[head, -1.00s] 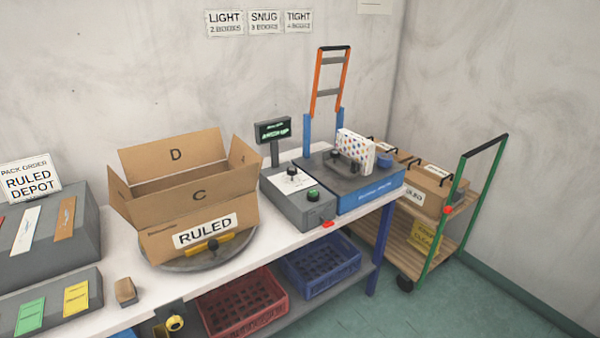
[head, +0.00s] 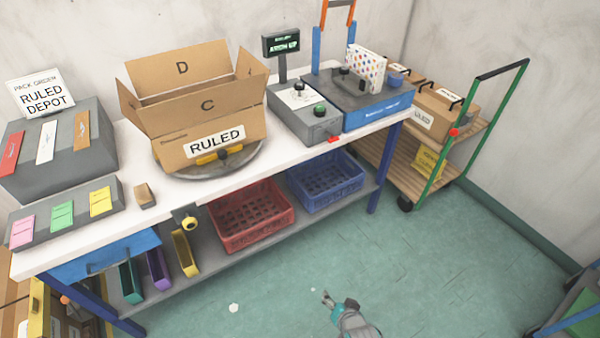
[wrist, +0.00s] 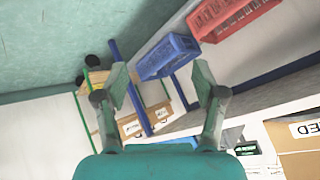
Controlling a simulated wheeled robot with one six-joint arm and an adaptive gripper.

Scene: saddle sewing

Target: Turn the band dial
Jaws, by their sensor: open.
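The grey control box (head: 305,113) stands on the bench between the open carton and the blue-sided machine. I cannot read the dial's setting. A small display (head: 281,43) with green text stands on a post behind the box. My gripper (head: 327,298) is low over the floor in front of the bench, well apart from the dial. In the wrist view its two fingers (wrist: 159,82) are spread with nothing between them. The dial cannot be made out there.
An open carton marked RULED (head: 215,141) sits on a round turntable (head: 175,170). The blue-sided machine (head: 378,112) holds a dotted package (head: 366,68). Red (head: 250,222) and blue (head: 325,185) crates are on the lower shelf. A cart (head: 482,125) stands right.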

